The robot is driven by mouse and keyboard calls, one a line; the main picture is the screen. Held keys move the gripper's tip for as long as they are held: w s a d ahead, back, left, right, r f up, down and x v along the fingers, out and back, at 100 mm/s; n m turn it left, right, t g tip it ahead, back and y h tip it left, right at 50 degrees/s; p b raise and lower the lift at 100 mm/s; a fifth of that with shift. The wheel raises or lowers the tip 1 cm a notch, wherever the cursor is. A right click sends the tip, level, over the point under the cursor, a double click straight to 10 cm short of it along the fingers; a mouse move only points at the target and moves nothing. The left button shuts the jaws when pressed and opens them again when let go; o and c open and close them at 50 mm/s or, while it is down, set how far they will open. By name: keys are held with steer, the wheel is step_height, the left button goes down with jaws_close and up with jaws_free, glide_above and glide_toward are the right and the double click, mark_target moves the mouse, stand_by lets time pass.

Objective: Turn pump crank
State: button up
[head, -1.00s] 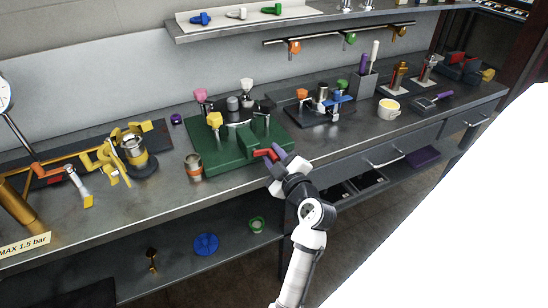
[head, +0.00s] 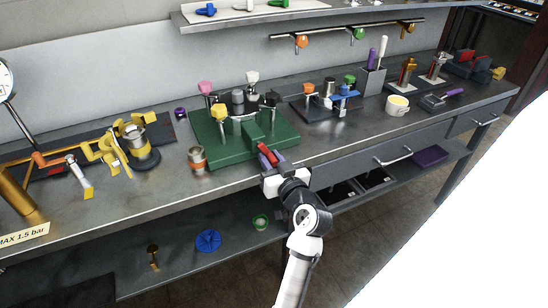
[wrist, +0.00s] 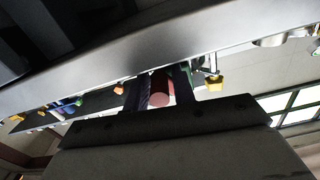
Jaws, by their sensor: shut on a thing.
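The pump unit stands on the bench with a green base (head: 210,152). Its red crank handle (head: 266,153) sticks out at the front edge of the base and slants down to the right. My gripper (head: 270,160) is at the front of the green base, shut on the red handle. In the wrist view the round end of the red handle (wrist: 160,99) sits between the two dark fingers of my gripper (wrist: 160,88). My gripper hides the lower part of the crank in the head view.
A dark plate with valves (head: 325,108) is to the right. A lower shelf (head: 180,262) runs below the bench. Open drawers (head: 340,193) lie right of my arm.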

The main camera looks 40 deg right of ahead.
steer(key=shift+w+a+r+m, duration=0.1)
steer(key=shift+a+r+m, duration=0.05)
steer(key=shift+m, duration=0.35)
steer(key=shift+a+r+m, duration=0.1)
steer(key=shift+a+m, duration=0.05)
steer(key=shift+m, duration=0.35)
steer(key=o, duration=0.7)
steer(key=shift+o, duration=0.6)
steer(key=shift+f, duration=0.2)
steer(key=b+v, duration=0.3)
steer(key=v, duration=1.1)
steer(key=shift+w+a, duration=0.1)
steer(key=shift+c, duration=0.3)
